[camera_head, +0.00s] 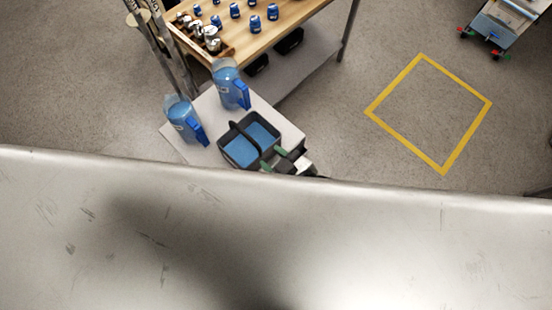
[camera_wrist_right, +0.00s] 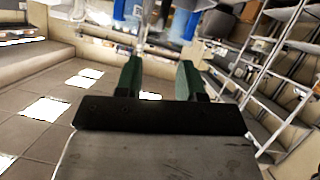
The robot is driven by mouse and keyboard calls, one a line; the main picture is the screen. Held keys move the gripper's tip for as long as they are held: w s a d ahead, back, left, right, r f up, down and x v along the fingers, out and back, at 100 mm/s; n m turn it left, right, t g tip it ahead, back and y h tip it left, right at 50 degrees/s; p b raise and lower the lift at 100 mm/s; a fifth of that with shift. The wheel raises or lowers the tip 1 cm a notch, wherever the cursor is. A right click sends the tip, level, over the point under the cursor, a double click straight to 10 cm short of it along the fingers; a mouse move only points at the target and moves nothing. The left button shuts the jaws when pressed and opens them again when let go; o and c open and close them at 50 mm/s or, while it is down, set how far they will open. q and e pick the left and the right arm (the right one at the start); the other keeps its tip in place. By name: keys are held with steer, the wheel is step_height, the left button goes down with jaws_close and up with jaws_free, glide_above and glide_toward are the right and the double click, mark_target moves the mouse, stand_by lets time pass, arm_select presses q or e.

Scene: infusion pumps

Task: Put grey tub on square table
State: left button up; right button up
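The grey tub (camera_head: 224,150) is a dark, open box with a blue inside and a dark bar across its top. It shows over the front part of the small pale square table (camera_head: 180,147); I cannot tell whether it rests there. My right gripper (camera_head: 273,158) is at the tub's lower right side, its green fingertips close to the end of the bar. In the right wrist view its two green fingers (camera_wrist_right: 160,78) stand apart, with no tub clearly visible between them. My left gripper is not in view.
Two blue jugs (camera_head: 229,88) (camera_head: 181,118) stand on the square table behind and left of the tub. A wooden-topped table (camera_head: 280,27) with several small blue items is behind. A yellow floor square (camera_head: 393,89) and a cart (camera_head: 498,27) are at right.

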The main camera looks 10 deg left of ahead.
steer(key=shift+s+d+r, duration=0.15)
steer(key=shift+s+d, duration=0.05)
steer(key=shift+d, duration=0.05)
steer(key=s+d+f+m+g+h, duration=0.1)
steer(key=d+f+m+h, duration=0.1)
steer(key=d+f, duration=0.5)
steer(key=s+d+f+m+g+h, duration=0.1)
steer(key=d+f+h, duration=0.25)
steer(key=f, duration=0.75)
steer(key=s+d+f+m+g+h, duration=0.1)
steer(key=d+f+m+h, duration=0.1)
steer(key=d+f, duration=0.45)
steer(key=s+d+f+m+g+h, duration=0.1)
steer(key=s+d+f+m+g, duration=0.1)
steer(key=s+d+f, duration=0.2)
steer(key=s+d+f+m+g+h, duration=0.1)
steer(key=s+d+f, duration=0.4)
steer(key=s+f, duration=0.5)
steer(key=s+m+g, duration=0.1)
steer(key=s+g, duration=0.1)
steer(key=s, duration=0.5)
steer(key=shift+s+d+f, duration=0.15)
steer(key=shift+h, duration=0.25)
step_height(320, 180, down, 3)
steer(key=b, duration=0.3)
steer(key=shift+f, duration=0.1)
